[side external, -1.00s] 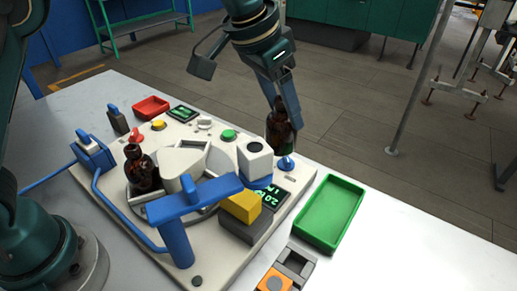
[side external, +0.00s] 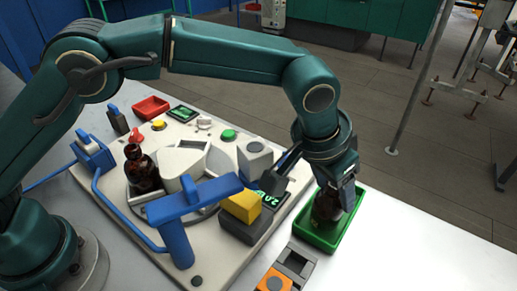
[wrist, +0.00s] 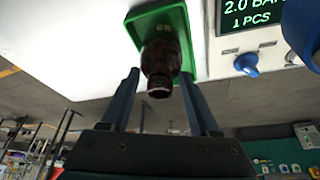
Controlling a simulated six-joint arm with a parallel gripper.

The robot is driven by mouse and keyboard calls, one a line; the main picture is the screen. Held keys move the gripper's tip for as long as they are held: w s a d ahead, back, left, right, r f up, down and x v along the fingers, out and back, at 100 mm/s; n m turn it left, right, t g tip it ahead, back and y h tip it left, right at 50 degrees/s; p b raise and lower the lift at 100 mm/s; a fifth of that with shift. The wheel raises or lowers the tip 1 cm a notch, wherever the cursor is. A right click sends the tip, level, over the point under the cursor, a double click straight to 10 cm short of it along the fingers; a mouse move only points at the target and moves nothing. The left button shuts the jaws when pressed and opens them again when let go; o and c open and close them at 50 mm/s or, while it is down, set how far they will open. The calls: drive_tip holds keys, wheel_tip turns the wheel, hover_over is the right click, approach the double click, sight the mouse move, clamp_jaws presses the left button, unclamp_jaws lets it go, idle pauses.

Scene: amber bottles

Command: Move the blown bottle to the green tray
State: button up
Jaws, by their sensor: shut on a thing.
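An amber bottle (side external: 326,207) is between the fingers of my gripper (side external: 335,196), over the green tray (side external: 318,245) at the front right. In the wrist view, the bottle (wrist: 161,58) shows its dark neck towards the camera, with the fingers of my gripper (wrist: 160,78) on either side and the tray (wrist: 140,22) behind it. The bottle looks upright and inside the tray's outline. I cannot tell whether its base touches the tray floor. A second amber bottle (side external: 142,170) stands on the round plate of the machine.
The pale machine base (side external: 110,190) carries a blue T-shaped post (side external: 178,240), a yellow block (side external: 242,206) and a display (side external: 270,199) left of the tray. A red tray (side external: 151,107) is at the back. The table is clear right of the green tray.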

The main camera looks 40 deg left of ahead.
drive_tip(key=shift+f, duration=0.45)
drive_tip(key=shift+f, duration=0.1)
drive_tip(key=o, duration=1.4)
drive_tip(key=shift+f, duration=0.1)
drive_tip(key=shift+o, duration=0.2)
drive_tip(key=shift+s+r, duration=0.1)
drive_tip(key=shift+r, duration=0.35)
drive_tip(key=v, duration=1.1)
drive_tip(key=shift+s+r, duration=0.2)
drive_tip(key=shift+a, duration=0.1)
